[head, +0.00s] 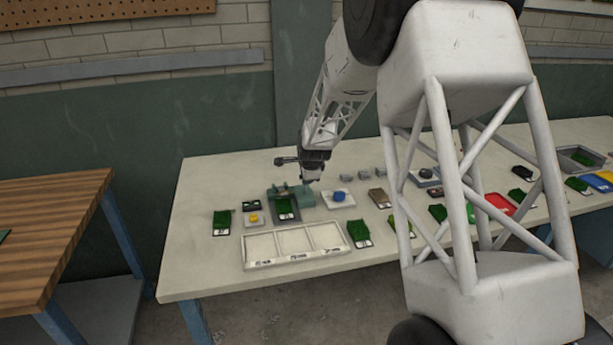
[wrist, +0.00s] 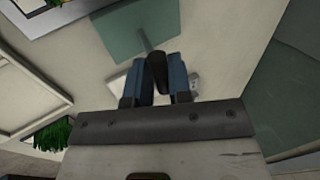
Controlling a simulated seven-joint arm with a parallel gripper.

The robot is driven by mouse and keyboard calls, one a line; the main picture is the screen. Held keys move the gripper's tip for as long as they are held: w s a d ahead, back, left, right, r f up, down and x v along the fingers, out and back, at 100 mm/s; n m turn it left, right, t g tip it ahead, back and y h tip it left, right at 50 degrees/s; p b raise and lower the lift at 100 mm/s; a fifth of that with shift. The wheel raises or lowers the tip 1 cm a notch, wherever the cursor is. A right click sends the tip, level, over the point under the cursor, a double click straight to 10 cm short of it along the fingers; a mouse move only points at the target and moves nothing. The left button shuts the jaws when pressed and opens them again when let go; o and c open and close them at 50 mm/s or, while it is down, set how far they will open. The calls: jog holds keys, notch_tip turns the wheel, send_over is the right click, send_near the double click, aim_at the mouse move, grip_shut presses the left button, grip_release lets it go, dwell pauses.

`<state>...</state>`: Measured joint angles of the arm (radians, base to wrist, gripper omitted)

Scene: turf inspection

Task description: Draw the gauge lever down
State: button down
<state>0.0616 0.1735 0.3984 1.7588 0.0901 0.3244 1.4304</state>
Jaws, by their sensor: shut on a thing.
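The gauge (head: 300,194) is a teal-green device on the pale bench, beside a dark tray of green turf (head: 285,209) in the head view. Its flat teal part (wrist: 128,30) shows at the top of the wrist view. A thin rod runs from it to the dark lever grip (wrist: 157,73). My gripper (wrist: 161,80) is shut on this grip, with one blue finger on each side. In the head view my gripper (head: 309,178) is just above the gauge, and the lever is too small to make out there.
A white three-compartment tray (head: 247,253) lies in front of the gauge. A blue knob on a white plate (head: 339,204) is to its right, and a yellow piece (head: 254,218) to its left. Several turf samples, including one (head: 222,222), lie around. Bare bench (head: 205,272) shows front left.

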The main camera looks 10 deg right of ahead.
jog(key=shift+s+f, duration=0.2)
jog(key=shift+s, duration=0.2)
dwell(0.3)
jog(key=c, duration=1.1)
grip_release()
jog(key=shift+r, duration=0.1)
jog(key=shift+v, duration=3.8)
jog(key=shift+c, duration=0.6)
